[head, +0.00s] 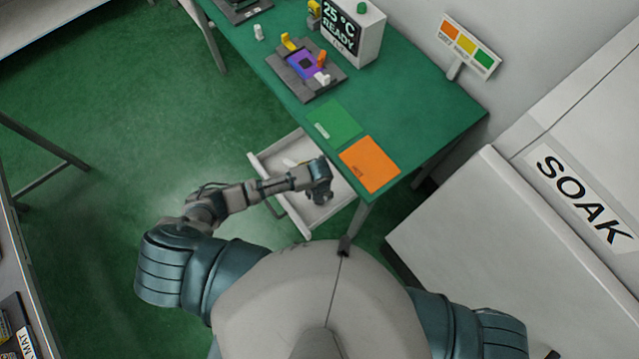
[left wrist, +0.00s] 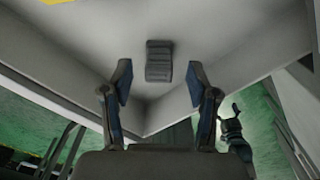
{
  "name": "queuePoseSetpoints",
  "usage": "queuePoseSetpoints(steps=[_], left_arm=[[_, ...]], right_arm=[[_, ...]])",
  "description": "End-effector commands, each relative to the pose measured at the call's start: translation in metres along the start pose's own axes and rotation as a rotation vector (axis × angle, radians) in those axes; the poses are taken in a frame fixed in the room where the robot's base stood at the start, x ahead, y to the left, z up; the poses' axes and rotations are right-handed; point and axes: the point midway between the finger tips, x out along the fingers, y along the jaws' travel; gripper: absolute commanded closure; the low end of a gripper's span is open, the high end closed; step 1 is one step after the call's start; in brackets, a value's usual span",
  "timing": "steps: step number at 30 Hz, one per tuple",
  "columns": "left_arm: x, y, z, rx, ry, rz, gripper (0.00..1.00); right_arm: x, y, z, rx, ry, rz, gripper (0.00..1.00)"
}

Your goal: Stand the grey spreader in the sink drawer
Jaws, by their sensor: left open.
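A white drawer (head: 261,164) is pulled out from under the green bench. In the left wrist view a dark grey ridged block (left wrist: 159,60), which looks like the grey spreader, is inside the drawer (left wrist: 225,45) near a corner. The open fingers of my left gripper (left wrist: 159,72) are on either side of the block in the picture, with gaps to it. I cannot tell how far below them it is, or whether it stands or lies. My right gripper is not seen.
The bench (head: 430,110) carries a green mat (head: 335,122), an orange mat (head: 370,164), a dark fixture (head: 310,80) and a display box (head: 355,35). A large white unit marked SOAK (head: 480,240) stands to the right.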

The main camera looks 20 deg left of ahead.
Motion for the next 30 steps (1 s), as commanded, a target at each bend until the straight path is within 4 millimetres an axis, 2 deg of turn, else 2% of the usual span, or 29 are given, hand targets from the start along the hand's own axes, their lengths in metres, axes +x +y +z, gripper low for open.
queuePoseSetpoints(steps=[1,6,12,16,30], left_arm=[[-0.015,0.0,0.001,0.002,-0.004,-0.002,0.41],[-0.052,0.0,0.001,0.003,-0.002,-0.002,0.41],[-0.078,0.0,0.0,0.001,0.0,0.0,0.41],[-0.083,0.0,0.0,0.0,-0.001,0.0,0.41],[-0.083,0.0,0.0,0.0,0.0,0.0,0.41]], right_arm=[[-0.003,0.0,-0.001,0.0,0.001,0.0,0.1],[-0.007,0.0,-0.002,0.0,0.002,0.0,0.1],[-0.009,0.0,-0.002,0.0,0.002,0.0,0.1],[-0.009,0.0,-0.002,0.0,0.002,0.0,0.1],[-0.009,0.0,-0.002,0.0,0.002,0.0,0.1]])
